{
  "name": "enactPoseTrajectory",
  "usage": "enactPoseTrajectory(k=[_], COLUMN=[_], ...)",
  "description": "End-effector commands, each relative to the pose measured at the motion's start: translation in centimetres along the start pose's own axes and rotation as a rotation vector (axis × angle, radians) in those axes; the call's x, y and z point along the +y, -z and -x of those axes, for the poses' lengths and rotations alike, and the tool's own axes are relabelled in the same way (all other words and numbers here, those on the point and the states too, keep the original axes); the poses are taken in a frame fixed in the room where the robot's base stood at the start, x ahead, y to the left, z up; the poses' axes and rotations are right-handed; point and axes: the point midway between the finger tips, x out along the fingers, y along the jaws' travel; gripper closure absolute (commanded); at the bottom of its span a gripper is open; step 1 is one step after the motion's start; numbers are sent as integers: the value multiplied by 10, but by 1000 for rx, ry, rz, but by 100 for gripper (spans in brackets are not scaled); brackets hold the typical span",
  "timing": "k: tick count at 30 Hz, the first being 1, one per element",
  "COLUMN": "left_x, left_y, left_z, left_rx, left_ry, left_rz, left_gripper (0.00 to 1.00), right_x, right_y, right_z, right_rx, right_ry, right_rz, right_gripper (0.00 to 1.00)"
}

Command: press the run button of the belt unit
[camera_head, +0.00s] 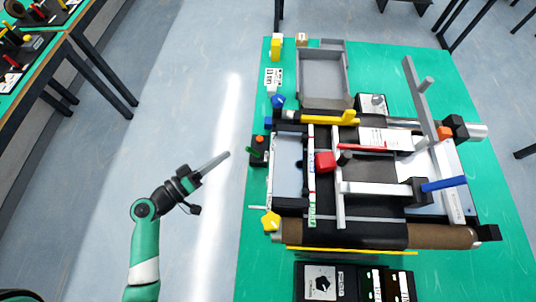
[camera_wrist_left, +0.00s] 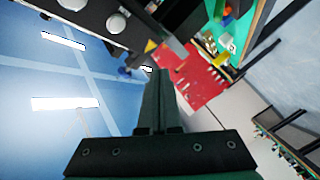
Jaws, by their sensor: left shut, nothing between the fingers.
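The belt unit (camera_head: 375,215) stands on the green table, with dark belts, rollers and guide rails. A small dark button box (camera_head: 257,158) sits at its left edge; a red-orange button (camera_head: 260,139) and a green button (camera_head: 251,152) show on it. Which one is the run button I cannot read. My left gripper (camera_head: 226,155) is shut and empty, its fingertips just left of the button box and apart from it in the head view. The shut fingers also fill the middle of the left wrist view (camera_wrist_left: 157,80). My right gripper is out of view.
A grey tray (camera_head: 324,107) stands at the back of the table. A red block (camera_head: 325,162) is at the belt unit's middle, and a yellow knob (camera_head: 271,222) at its near left corner. Open floor lies left of the table.

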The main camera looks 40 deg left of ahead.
Motion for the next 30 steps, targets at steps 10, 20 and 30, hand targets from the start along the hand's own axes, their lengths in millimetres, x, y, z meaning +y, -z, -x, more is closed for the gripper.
enactPoseTrajectory(k=[10, 20, 30], left_x=[3, 35, 46], left_y=[-15, -30, -44], left_z=[-14, -42, -61], left_rx=[-12, -7, -2], left_ry=[-2, -6, -2], left_rz=[-6, 0, -2], left_gripper=[100, 100, 100], right_x=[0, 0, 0], right_y=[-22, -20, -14], right_z=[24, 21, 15], right_rx=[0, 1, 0], right_ry=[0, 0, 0], right_rz=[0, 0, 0], right_gripper=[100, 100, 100])
